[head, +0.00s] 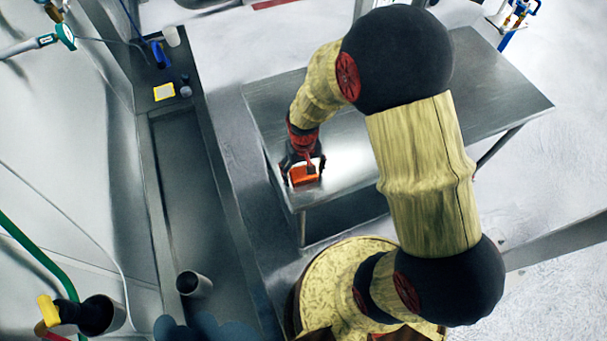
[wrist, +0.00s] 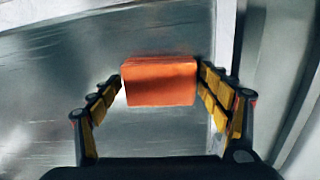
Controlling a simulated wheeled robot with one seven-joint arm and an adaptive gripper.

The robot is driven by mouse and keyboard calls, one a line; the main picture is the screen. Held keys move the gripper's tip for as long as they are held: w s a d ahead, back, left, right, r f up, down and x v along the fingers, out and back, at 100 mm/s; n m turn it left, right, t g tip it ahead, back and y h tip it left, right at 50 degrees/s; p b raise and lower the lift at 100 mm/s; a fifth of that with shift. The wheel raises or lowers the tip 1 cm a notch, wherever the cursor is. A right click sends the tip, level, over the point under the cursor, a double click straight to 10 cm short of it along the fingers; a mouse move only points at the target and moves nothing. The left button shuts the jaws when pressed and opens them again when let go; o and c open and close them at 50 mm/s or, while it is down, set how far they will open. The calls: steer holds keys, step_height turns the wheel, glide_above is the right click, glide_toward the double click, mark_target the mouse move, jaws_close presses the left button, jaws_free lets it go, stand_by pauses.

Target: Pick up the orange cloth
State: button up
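The orange cloth (head: 304,174) is a folded, block-like bundle at the near left corner of the steel table. In the wrist view the cloth (wrist: 160,82) lies between the tips of my two fingers, close to the table's edge. My gripper (head: 302,166) is over that corner and points down at the cloth. In the wrist view my gripper (wrist: 161,79) has its fingers spread wide, one on each side of the cloth. The tips are very close to its sides; I cannot tell whether they touch. The gripper hides part of the cloth in the head view.
The steel table (head: 500,95) is otherwise bare. Left of it, across a gap, runs a dark counter (head: 185,150) with a yellow-framed item (head: 164,92), a blue tool (head: 160,54) and a white cup (head: 171,36). A dark cylindrical container (head: 194,284) stands at the lower left.

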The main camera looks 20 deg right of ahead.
steer(key=c, duration=0.9)
steer(key=shift+c, duration=0.2)
steer(key=shift+r, duration=0.1)
steer(key=shift+r, duration=0.55)
steer(key=shift+s+d+r+p, duration=0.5)
steer(key=shift+s+d+r, duration=0.1)
steer(key=shift+s+r, duration=1.5)
steer(key=shift+s+d+r+p, duration=0.55)
steer(key=shift+s+r, duration=1.25)
steer(key=shift+s, duration=0.65)
steer(key=shift+s+d+r+p, duration=0.45)
steer(key=shift+s+d+r, duration=0.2)
steer(key=shift+s+r, duration=1.45)
steer(key=shift+s+f, duration=0.15)
